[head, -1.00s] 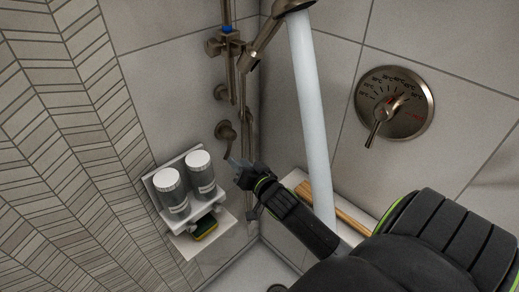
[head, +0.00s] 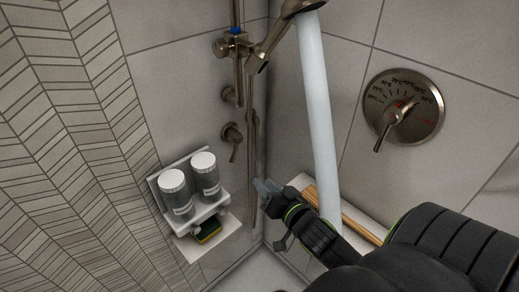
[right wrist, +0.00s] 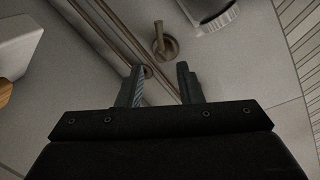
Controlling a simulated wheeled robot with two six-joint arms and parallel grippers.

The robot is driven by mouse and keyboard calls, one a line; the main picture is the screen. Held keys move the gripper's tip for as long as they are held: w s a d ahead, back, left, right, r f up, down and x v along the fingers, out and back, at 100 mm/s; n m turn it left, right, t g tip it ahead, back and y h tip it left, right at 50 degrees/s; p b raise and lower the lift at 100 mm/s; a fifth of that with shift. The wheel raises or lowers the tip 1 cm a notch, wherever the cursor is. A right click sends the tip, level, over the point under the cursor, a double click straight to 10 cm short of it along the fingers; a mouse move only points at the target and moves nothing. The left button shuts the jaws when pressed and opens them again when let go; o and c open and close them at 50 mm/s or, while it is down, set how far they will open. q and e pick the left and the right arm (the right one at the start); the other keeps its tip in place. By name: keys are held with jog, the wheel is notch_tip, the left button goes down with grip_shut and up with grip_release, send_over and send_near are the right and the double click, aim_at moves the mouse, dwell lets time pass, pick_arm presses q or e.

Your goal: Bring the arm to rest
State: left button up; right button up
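My right gripper (head: 262,192) is in the corner of the shower, to the lower right of a wall lever (head: 232,140) and apart from it in the picture. In the right wrist view the two fingers (right wrist: 159,85) stand apart with nothing between them. The lever also shows beyond them in that view (right wrist: 165,45). My left gripper is not in view.
A pale stream (head: 319,120) falls from the shower head (head: 295,8), close to my right arm. A shelf (head: 224,225) with two bottles and a sponge is at left. A temperature dial (head: 405,105) is on the right wall. Wooden sticks (head: 355,222) lie on a ledge.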

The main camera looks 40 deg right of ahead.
jog(key=s+d+f+n+g, duration=0.1)
jog(key=s+f+g, duration=0.2)
jog(key=f, duration=0.8)
jog(key=s+d+f+n+g+h, duration=0.1)
jog(key=s+f+g, duration=0.15)
jog(key=f, duration=0.75)
jog(key=s+d+f+n+g, duration=0.1)
jog(key=s+d+f+g, duration=0.15)
jog(key=f, duration=0.85)
jog(key=s+a+f+n+g, duration=0.1)
jog(key=s+a+f+g, duration=0.1)
jog(key=s+f, duration=0.4)
jog(key=s+a+f+n+g+y, duration=0.1)
jog(key=s+a+f+g, duration=0.2)
jog(key=s, duration=0.9)
jog(key=s+a+f+n+g, duration=0.2)
jog(key=s+f, duration=0.7)
jog(key=f, duration=0.1)
jog(key=shift+s+a, duration=0.2)
jog(key=shift+a, duration=0.05)
jog(key=shift+s, duration=0.15)
